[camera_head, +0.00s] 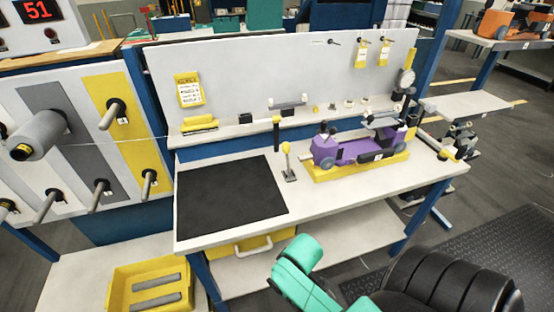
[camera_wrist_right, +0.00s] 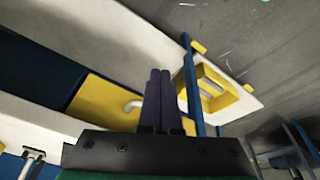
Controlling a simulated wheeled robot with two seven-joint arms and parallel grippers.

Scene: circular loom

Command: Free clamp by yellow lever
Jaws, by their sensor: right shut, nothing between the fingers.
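A purple fixture (camera_head: 345,150) sits on a yellow base (camera_head: 362,167) on the right half of the workbench. Just left of it, a small upright lever with a yellow knob (camera_head: 286,148) stands on the bench top. I cannot tell how the clamp grips. My right gripper (camera_wrist_right: 160,75) is shut and empty in the right wrist view, its dark fingers side by side near the bench's underside, away from the fixture. It does not show in the head view. My left gripper is out of view.
A black mat (camera_head: 230,200) covers the bench's left part. A yellow crate (camera_head: 121,290) with grey rolls stands low at left; it also shows in the wrist view (camera_wrist_right: 238,98). A yellow drawer with a pale handle (camera_head: 253,244) hangs under the bench. A pegboard (camera_head: 290,70) rises behind.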

